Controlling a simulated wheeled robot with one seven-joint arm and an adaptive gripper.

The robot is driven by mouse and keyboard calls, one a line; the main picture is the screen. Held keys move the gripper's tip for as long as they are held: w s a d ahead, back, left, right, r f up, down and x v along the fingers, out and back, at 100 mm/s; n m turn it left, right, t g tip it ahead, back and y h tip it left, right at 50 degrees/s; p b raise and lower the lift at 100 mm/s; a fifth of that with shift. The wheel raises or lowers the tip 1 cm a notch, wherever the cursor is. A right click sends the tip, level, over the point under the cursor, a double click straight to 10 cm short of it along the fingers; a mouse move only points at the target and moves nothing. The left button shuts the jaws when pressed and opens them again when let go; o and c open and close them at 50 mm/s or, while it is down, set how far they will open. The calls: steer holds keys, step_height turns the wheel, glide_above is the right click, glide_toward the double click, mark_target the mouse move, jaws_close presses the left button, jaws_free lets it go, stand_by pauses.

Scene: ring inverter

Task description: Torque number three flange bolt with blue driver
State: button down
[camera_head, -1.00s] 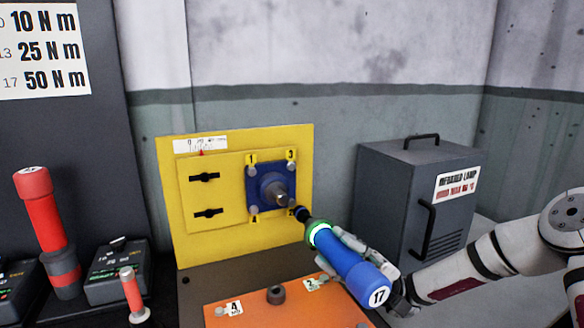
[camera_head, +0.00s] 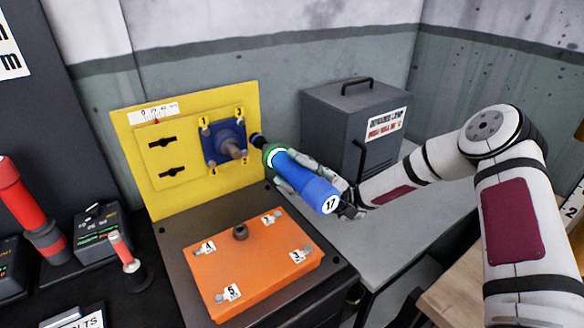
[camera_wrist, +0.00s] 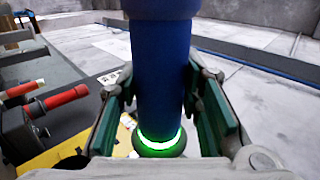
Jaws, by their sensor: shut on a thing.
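My gripper (camera_head: 306,176) is shut around the blue driver (camera_head: 304,184), marked 17; both also show in the wrist view, the gripper's fingers (camera_wrist: 160,95) on either side of the driver's blue body (camera_wrist: 160,60). A green ring glows near its front end. The driver's dark tip (camera_head: 257,140) points up and left, just right of the blue flange (camera_head: 214,150) in the head view, and seems apart from it. The number three label (camera_head: 239,113) and its bolt (camera_head: 240,123) are at the flange's upper right, close above and left of the tip.
The flange sits on a yellow panel (camera_head: 143,118) with black switches. An orange plate (camera_head: 255,262) with numbered bolts lies in front. A grey lamp box (camera_head: 330,115) stands close behind the arm. Red drivers (camera_head: 45,240) (camera_head: 124,255) stand at left. A grey table (camera_head: 350,232) has clear room.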

mark_target(278, 151)
steer(key=shift+s+d+r+p, duration=0.15)
steer(key=shift+s+r+p, duration=0.15)
steer(key=shift+r+p, duration=0.35)
steer(key=shift+w+a+f+b, duration=0.1)
steer(key=shift+w+a+b, duration=0.35)
steer(key=shift+w, duration=0.2)
steer(key=shift+w+a+b, duration=0.4)
steer(key=shift+w+b, duration=0.05)
steer(key=shift+w, duration=0.15)
steer(key=shift+w+a+b, duration=0.5)
steer(key=shift+w, duration=0.2)
steer(key=shift+w+a+b, duration=0.45)
steer(key=shift+w, duration=0.2)
steer(key=shift+w+a+b, duration=0.55)
steer(key=shift+w+b, duration=0.1)
steer(key=shift+w, duration=0.2)
